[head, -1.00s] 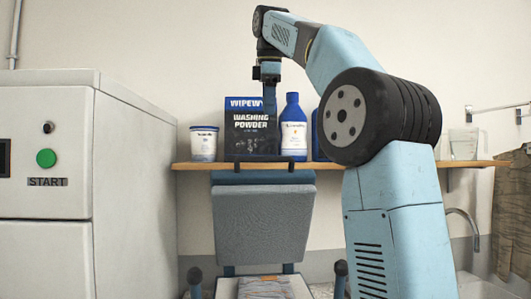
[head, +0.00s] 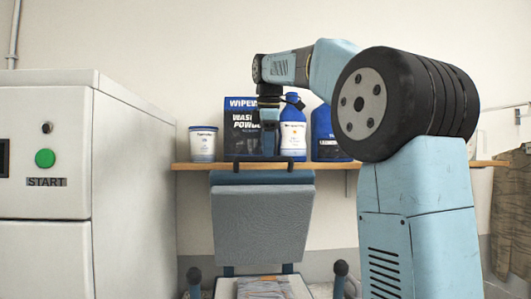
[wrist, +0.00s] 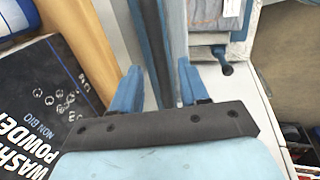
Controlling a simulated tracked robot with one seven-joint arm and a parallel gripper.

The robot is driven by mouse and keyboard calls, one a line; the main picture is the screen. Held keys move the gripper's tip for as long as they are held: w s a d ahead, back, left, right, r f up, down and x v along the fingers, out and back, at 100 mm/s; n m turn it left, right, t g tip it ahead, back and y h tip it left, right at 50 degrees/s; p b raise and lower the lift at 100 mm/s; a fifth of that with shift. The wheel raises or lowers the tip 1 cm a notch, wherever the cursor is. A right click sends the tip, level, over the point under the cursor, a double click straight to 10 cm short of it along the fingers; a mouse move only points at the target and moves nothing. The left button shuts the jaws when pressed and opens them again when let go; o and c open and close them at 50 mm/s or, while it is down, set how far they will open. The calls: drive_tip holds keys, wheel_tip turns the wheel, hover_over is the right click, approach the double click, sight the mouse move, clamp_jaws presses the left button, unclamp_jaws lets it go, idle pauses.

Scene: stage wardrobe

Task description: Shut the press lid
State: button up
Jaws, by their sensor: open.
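The press lid (head: 262,222) is a grey padded panel with a blue back. It stands raised, nearly upright, behind the press bed (head: 222,288), on which a folded grey cloth (head: 262,288) lies. A black bar handle (head: 240,160) runs along the lid's top edge. My gripper (head: 269,150) points down just above or at this handle, with its jaws open. In the wrist view, the blue fingers of my gripper (wrist: 160,88) are apart, with the lid's blue and grey edge (wrist: 150,40) showing between and beyond them. I cannot tell whether they touch the handle.
A wooden shelf (head: 190,166) behind the lid holds a white tub (head: 203,144), a washing powder box (head: 240,132) and blue bottles (head: 293,135), close to my gripper. A white machine (head: 130,180) with a green start button stands at left. Knobbed posts (head: 341,269) flank the bed.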

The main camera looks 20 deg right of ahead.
drive_tip(key=shift+x, duration=0.95)
drive_tip(key=shift+c, duration=0.3)
clamp_jaws()
drive_tip(key=shift+a, duration=0.1)
